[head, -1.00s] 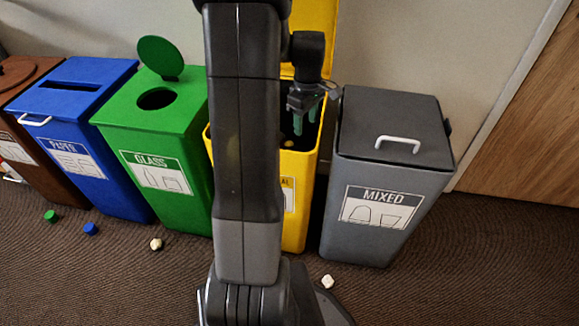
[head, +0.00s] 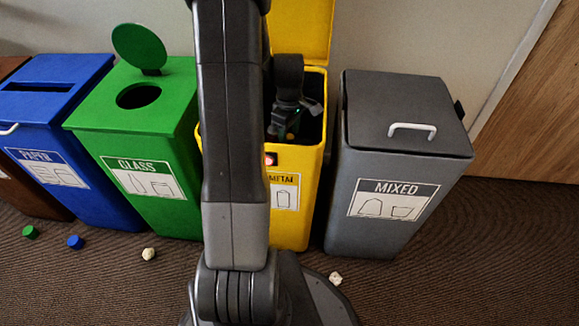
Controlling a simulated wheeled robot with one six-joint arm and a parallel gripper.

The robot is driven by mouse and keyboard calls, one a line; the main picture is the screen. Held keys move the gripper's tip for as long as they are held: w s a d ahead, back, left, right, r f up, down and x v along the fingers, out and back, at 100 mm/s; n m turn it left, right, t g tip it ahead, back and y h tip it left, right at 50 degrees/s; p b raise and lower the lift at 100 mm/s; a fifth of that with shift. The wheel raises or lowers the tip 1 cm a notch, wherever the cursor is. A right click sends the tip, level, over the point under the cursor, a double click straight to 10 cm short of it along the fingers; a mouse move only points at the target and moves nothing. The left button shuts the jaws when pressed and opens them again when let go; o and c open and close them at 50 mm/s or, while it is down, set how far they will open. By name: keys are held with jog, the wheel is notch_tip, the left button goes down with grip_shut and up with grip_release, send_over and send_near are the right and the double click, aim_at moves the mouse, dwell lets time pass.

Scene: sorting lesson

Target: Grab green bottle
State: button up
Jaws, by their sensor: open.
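I cannot make out a green bottle in the head view. My gripper (head: 288,128) hangs pointing down in the mouth of the yellow metal bin (head: 297,205), whose lid (head: 302,25) stands raised. The gripper is open, but its fingers are dark and partly lost against the bin's dark inside. My arm hides the bin's left side.
The green glass bin (head: 150,205), its round lid (head: 139,46) up, stands left, beside the blue paper bin (head: 95,195). The closed grey mixed bin (head: 375,225) stands right. A green lump (head: 30,232), blue lump (head: 75,242) and pale lumps (head: 149,254) lie on the floor.

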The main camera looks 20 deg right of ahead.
grip_shut()
jog(key=shift+r, duration=0.15)
